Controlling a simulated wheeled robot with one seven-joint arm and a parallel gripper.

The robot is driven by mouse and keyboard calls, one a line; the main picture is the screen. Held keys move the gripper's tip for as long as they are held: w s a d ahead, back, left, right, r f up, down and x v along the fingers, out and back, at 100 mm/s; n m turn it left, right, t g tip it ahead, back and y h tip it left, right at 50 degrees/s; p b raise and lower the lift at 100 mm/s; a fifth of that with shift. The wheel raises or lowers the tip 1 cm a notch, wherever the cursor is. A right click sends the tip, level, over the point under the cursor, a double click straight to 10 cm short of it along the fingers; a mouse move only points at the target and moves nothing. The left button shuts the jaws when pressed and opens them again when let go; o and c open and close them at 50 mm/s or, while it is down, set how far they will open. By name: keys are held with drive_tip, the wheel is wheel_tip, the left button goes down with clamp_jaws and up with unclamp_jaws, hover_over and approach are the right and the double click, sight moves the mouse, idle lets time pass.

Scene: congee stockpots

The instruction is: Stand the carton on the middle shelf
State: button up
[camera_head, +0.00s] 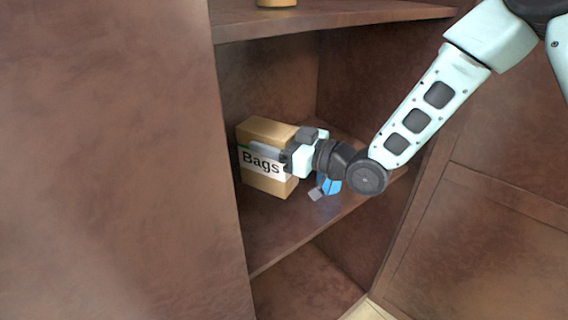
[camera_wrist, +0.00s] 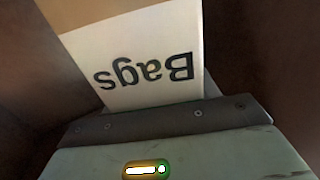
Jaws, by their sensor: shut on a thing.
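The carton (camera_head: 263,188) is a tan box with a white label reading "Bags". It is upright, inside the cabinet at the left part of the middle shelf (camera_head: 290,229). Whether its base touches the shelf board is hard to tell. My gripper (camera_head: 289,160) is at the carton's right side, shut on it. In the wrist view the carton's label (camera_wrist: 137,60) fills the upper middle, upside down, right against the gripper body. The fingertips are largely hidden there.
A blue object (camera_head: 329,184) with a grey part is on the middle shelf, just right of the carton and below my wrist. The upper shelf (camera_head: 330,14) holds a tan item (camera_head: 277,3). The cabinet's left panel (camera_head: 110,160) stands close to the carton. A lower compartment (camera_head: 305,285) looks empty.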

sight(274, 174)
wheel_tip(274, 174, down, 9)
drive_tip(key=shift+r+p, duration=0.1)
drive_tip(key=shift+p, duration=0.7)
drive_tip(key=shift+f, duration=0.2)
drive_tip(key=o, duration=1.2)
drive_tip(key=shift+c, duration=0.2)
drive_tip(key=shift+r, duration=0.15)
